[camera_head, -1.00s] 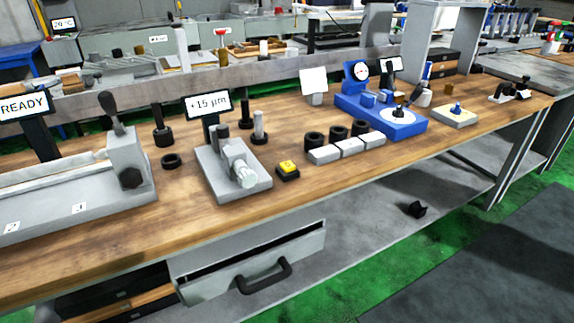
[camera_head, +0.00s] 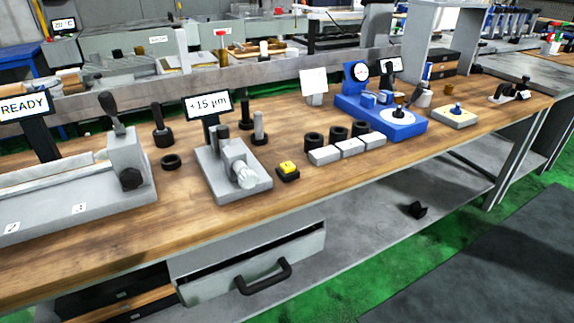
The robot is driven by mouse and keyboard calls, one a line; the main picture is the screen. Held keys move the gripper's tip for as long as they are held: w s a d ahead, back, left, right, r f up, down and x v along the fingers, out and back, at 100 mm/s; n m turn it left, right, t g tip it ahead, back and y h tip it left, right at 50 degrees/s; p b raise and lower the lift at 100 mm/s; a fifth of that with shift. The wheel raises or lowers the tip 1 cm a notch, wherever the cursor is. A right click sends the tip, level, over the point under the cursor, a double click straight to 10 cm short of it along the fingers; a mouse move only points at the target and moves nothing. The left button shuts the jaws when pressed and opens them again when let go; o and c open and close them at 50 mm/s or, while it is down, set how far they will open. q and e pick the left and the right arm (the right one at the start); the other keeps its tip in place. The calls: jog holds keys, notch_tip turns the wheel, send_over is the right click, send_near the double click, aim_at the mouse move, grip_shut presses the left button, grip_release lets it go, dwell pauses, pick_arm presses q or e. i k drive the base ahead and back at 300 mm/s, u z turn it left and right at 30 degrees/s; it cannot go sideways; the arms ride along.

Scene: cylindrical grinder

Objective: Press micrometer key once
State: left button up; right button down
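The likely micrometer key is a yellow button on a small black base (camera_head: 287,169), standing on the wooden bench just right of the grey micrometer fixture (camera_head: 232,174). The fixture has a pale round knob facing front. A display (camera_head: 208,105) behind it reads "+15 µm". The yellow button looks raised and nothing touches it. Neither of my grippers shows in the head view.
Several black rings stand by light grey blocks (camera_head: 346,148) right of the button. A blue dial gauge stand (camera_head: 380,115) is farther right. A grey fixture with a lever (camera_head: 127,165) is at left. An open drawer (camera_head: 250,268) juts out below the bench's front edge.

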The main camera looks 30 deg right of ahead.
aim_at(288, 167)
jog(key=k, duration=0.65)
jog(key=z, duration=0.75)
jog(key=i, duration=1.65)
jog(key=u, duration=0.75)
